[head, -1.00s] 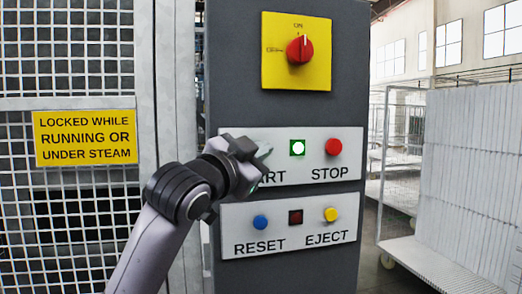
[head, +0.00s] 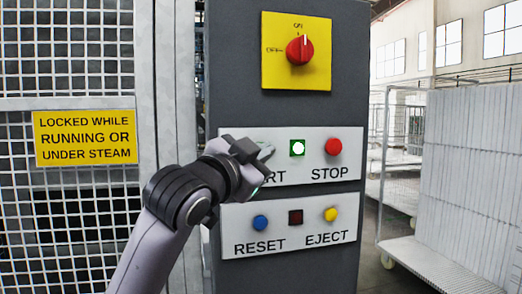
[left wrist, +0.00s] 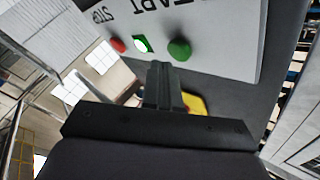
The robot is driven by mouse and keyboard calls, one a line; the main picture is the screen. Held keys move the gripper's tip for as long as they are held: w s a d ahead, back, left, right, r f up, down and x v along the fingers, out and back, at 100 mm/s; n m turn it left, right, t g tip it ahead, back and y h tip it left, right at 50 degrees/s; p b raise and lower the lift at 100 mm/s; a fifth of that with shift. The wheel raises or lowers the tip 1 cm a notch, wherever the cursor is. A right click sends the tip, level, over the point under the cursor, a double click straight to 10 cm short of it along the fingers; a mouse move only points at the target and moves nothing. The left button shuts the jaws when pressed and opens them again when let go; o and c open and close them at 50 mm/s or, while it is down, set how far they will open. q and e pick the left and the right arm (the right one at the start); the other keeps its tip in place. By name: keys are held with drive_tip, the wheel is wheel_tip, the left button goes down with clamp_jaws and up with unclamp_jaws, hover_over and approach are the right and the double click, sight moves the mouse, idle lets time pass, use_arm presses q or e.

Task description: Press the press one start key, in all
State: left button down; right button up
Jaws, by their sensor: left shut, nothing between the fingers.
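The green start key (left wrist: 179,50) shows in the left wrist view on the white upper plate (head: 292,174); in the head view my left gripper hides it and part of the START label. My left gripper (head: 262,153) is shut and empty, right at the plate. In the left wrist view its closed fingertips (left wrist: 160,68) appear close beside the green key; I cannot tell whether they touch it. A square green lamp (head: 297,148) with a bright white centre is lit beside the key. My right gripper is not in view.
The red STOP key (head: 333,147) is right of the lamp. Below are the blue RESET key (head: 260,222), a dark red lamp (head: 295,217) and the yellow EJECT key (head: 330,214). A red rotary switch (head: 299,50) sits above. A mesh guard (head: 70,65) stands left.

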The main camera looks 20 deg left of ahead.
use_arm(q)
drive_tip(key=s+d, duration=0.2)
drive_tip(key=s, duration=0.2)
drive_tip(key=shift+s+d, duration=0.1)
drive_tip(key=shift+d, duration=0.3)
idle(0.9)
